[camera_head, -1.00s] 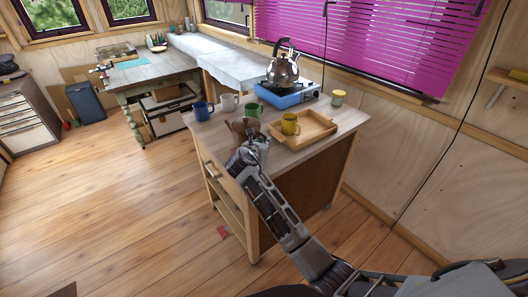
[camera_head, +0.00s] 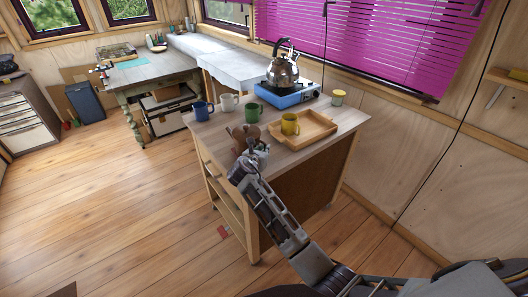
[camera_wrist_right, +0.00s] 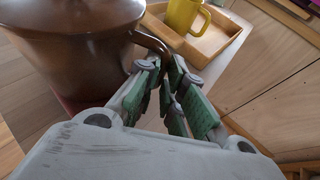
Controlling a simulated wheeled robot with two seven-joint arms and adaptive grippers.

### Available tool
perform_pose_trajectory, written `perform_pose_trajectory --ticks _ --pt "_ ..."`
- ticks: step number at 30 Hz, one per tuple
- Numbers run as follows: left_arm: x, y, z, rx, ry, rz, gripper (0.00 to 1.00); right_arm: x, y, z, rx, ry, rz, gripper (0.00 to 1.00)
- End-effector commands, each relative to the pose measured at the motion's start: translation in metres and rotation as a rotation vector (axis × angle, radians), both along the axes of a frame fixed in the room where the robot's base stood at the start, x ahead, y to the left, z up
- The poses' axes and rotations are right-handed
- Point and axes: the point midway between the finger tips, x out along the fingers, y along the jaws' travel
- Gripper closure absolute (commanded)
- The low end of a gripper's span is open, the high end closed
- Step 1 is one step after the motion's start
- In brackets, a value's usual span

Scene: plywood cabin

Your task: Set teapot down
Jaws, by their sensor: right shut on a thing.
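A brown teapot (camera_head: 246,136) is at the near left part of the wooden counter (camera_head: 300,160), partly hidden behind my right gripper (camera_head: 260,154). In the right wrist view the teapot (camera_wrist_right: 80,50) fills the upper left, and its curved handle runs in between the green-padded fingers of my right gripper (camera_wrist_right: 168,88). The right gripper is shut on the teapot's handle. A red patch (camera_wrist_right: 75,108) shows below the teapot. I cannot tell whether the base touches the counter. My left gripper is not in view.
A wooden tray (camera_head: 318,128) with a yellow mug (camera_head: 290,124) is close to the right of the teapot. Blue (camera_head: 201,111), white (camera_head: 228,103) and green (camera_head: 252,112) mugs stand behind it. A kettle (camera_head: 283,72) is on a blue stove (camera_head: 290,96), near a small jar (camera_head: 338,98).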

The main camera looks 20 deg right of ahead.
Motion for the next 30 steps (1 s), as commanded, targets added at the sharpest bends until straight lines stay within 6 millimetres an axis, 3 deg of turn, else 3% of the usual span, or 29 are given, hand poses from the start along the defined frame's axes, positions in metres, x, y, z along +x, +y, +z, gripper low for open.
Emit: perform_pose_trajectory --ticks 4,5,9,23,30 --pt "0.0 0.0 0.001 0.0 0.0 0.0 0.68 0.001 0.0 0.002 0.001 -0.007 0.0 1.0" --pt "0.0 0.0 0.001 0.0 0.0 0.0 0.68 0.0 0.0 -0.001 0.001 -0.001 0.0 0.87" --pt "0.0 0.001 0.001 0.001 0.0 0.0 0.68 0.0 0.0 -0.001 0.001 -0.001 0.0 0.69" --pt "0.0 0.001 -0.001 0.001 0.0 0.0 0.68 0.0 0.0 0.001 0.001 -0.001 0.001 0.68" --pt "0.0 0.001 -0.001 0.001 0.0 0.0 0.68 -0.012 0.009 0.007 0.0 -0.002 0.001 0.68"
